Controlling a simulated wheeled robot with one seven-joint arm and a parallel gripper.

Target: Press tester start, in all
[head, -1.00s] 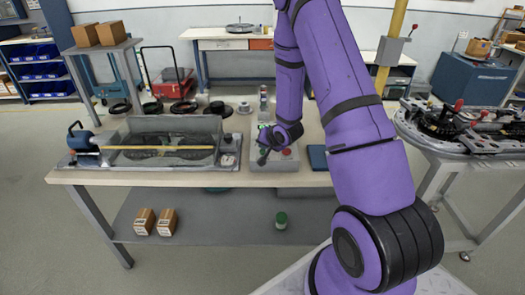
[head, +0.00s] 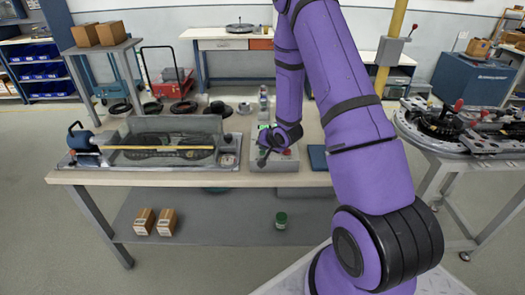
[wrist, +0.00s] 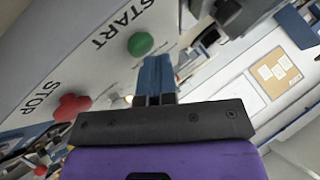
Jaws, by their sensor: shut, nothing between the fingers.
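The tester control box (head: 275,180) sits on the bench in the head view, under my gripper (head: 264,148). In the wrist view its sloped face (wrist: 95,55) carries a green button (wrist: 140,43) labelled START and a red button (wrist: 72,106) labelled STOP. My gripper (wrist: 156,74) is shut and empty, with its fingers close beside the green button. A small green patch (head: 264,127) shows just behind my gripper in the head view. My wrist hides part of the box there.
A tester rig (head: 165,158) with a clear cover and a yellow bar stands left of the box. A dark blue pad (head: 318,157) lies to the right. A bottle (head: 263,98) and black rings (head: 183,107) stand behind. A cluttered ring track (head: 465,135) is at the right.

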